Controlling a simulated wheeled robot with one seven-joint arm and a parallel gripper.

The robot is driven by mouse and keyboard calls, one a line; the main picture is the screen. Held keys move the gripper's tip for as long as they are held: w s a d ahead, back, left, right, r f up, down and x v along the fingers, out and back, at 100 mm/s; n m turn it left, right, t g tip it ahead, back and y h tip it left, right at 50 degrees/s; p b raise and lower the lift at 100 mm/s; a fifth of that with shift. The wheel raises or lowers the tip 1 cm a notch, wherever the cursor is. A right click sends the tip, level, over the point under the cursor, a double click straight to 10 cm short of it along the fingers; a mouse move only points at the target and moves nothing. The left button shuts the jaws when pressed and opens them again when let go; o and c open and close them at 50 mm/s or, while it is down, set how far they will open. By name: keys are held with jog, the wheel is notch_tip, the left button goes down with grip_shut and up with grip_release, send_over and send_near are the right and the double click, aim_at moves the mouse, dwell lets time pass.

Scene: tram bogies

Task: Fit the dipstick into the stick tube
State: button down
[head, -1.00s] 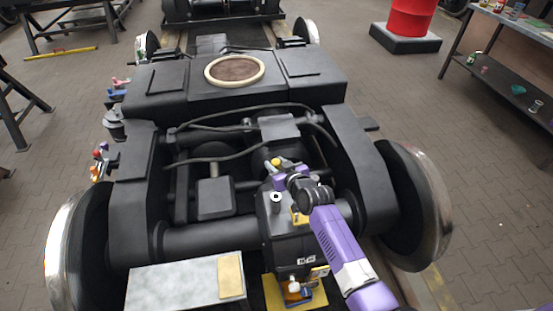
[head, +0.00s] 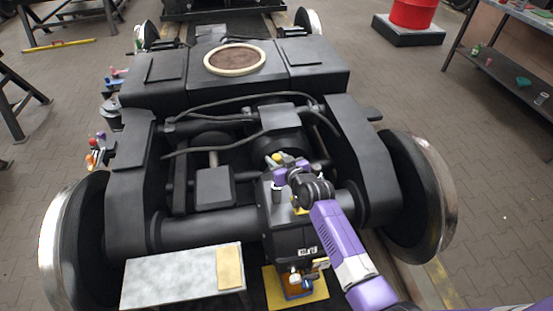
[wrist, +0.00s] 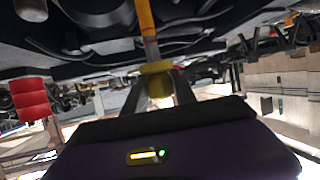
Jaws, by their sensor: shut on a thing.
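My gripper (wrist: 159,88) is shut on the yellow end of the dipstick (wrist: 157,69) in the wrist view. An orange-yellow length with a greyish band runs from that end toward the top of the picture. In the head view my gripper (head: 284,165) is over the black gearbox (head: 290,238), with a yellow knob (head: 276,158) showing at it. A short grey upright cylinder, which looks like the stick tube (head: 281,191), stands on the gearbox just below my purple wrist. Its top is partly hidden. I cannot tell whether the dipstick's tip is in it.
The black bogie frame (head: 135,150) and axle surround the gearbox closely, with hoses (head: 225,148) behind. A grey bench plate (head: 170,278) lies at front left. Small bottles stand on a yellow tray (head: 318,296) in front. A red drum (head: 412,12) stands far right.

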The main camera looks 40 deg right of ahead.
jog(key=shift+f+b, duration=0.45)
jog(key=shift+f, duration=0.3)
jog(key=shift+f+b, duration=5)
jog(key=shift+f, duration=0.1)
dwell(1.1)
jog(key=c, duration=0.9)
grip_release()
jog(key=shift+r, duration=0.1)
jog(key=shift+p+v, duration=0.5)
jog(key=shift+v, duration=3.45)
